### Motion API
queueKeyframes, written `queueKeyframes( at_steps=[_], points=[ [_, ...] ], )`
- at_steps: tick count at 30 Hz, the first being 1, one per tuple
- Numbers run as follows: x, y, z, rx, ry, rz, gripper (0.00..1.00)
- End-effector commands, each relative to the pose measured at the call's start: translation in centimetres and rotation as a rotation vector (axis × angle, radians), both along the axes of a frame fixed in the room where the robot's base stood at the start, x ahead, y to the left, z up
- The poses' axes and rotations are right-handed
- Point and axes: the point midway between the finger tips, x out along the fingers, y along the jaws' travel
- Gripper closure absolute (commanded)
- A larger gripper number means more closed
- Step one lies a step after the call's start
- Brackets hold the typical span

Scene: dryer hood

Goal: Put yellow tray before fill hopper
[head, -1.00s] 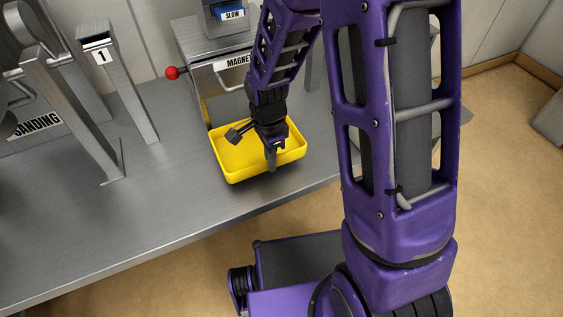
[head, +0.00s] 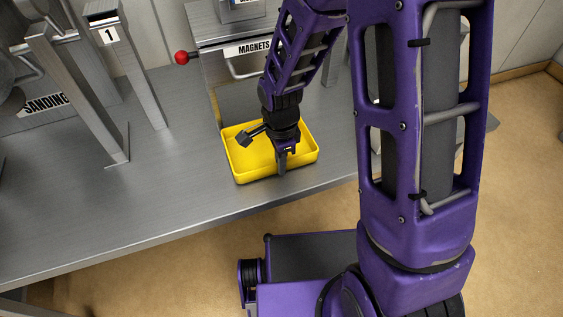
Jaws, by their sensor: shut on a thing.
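The yellow tray (head: 246,160) is a shallow rectangular tray near the front edge of the grey metal bench, in front of the machine labelled MAGNETS. My gripper (head: 282,165) is at the tray's front rim, pointing down, shut on that rim. The tray looks level and close to the bench top; whether it touches the bench I cannot tell. My wrist hides part of the tray's inside. No label reading fill hopper can be made out.
The MAGNETS machine (head: 225,50) with a red knob (head: 182,57) stands right behind the tray. A post marked 1 (head: 130,75) and a SANDING machine (head: 62,85) stand to the left. The bench (head: 130,200) is clear left of the tray.

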Motion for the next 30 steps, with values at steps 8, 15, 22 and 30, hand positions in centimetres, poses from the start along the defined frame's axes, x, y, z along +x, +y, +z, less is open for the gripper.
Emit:
queueKeyframes(
  at_steps=[8, 15, 22, 30],
  points=[
    [0.0, 0.0, -0.3, 0.0, 0.0, 0.0, 0.64],
    [0.0, 0.0, -0.2, 0.0, 0.0, 0.0, 0.64],
    [0.1, 0.0, 2.0, 0.0, -0.004, 0.0, 0.64],
    [0.1, 0.0, 8.0, 0.001, -0.006, 0.0, 0.64]
  ],
)
